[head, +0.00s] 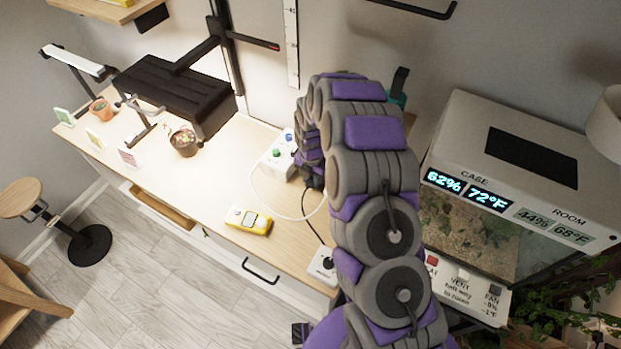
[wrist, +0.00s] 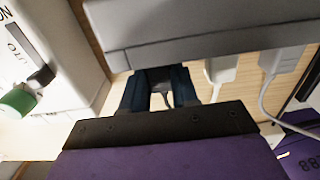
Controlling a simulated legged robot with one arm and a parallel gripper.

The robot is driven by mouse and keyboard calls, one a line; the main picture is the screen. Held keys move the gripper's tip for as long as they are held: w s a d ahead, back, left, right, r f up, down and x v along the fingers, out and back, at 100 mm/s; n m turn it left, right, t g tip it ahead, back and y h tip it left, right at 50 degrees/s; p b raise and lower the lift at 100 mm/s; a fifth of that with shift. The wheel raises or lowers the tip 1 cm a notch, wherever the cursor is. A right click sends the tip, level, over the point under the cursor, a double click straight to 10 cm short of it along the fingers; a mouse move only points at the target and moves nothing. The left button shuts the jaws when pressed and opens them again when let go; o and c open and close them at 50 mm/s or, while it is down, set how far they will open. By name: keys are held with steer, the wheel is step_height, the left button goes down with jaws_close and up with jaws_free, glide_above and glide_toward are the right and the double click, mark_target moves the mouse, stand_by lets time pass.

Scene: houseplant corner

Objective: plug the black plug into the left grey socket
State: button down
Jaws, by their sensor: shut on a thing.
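My gripper (wrist: 158,86) shows in the wrist view with its dark blue fingers closed around the black plug (wrist: 156,73). Little of the plug shows between the fingers. The plug's far end is at the near edge of a long grey bar (wrist: 210,28), which appears to carry the sockets. The socket faces are hidden, so I cannot tell whether the plug is in the left socket or only against it. In the head view my gripper (head: 312,178) is beside the white control box, mostly behind my arm, and a black cable (head: 314,228) hangs from it.
Two pale plugs (wrist: 222,68) with cords sit at the bar, right of my gripper. A white control box (head: 277,156) with green and blue knobs stands close left. A yellow meter (head: 248,220) and a white dial box (head: 322,264) lie nearer the front. A terrarium (head: 470,225) stands right.

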steer(key=c, duration=0.8)
jaws_free()
steer(key=shift+r, duration=0.55)
step_height(320, 180, up, 3)
steer(key=shift+w+a+f+p, duration=0.1)
steer(key=shift+w+p, duration=0.05)
steer(key=shift+p, duration=0.45)
steer(key=s, duration=0.5)
steer(key=s+d+p, duration=0.1)
steer(key=s, duration=0.4)
steer(key=s+d+r+p, duration=0.1)
steer(key=s, duration=0.5)
steer(key=shift+d, duration=0.25)
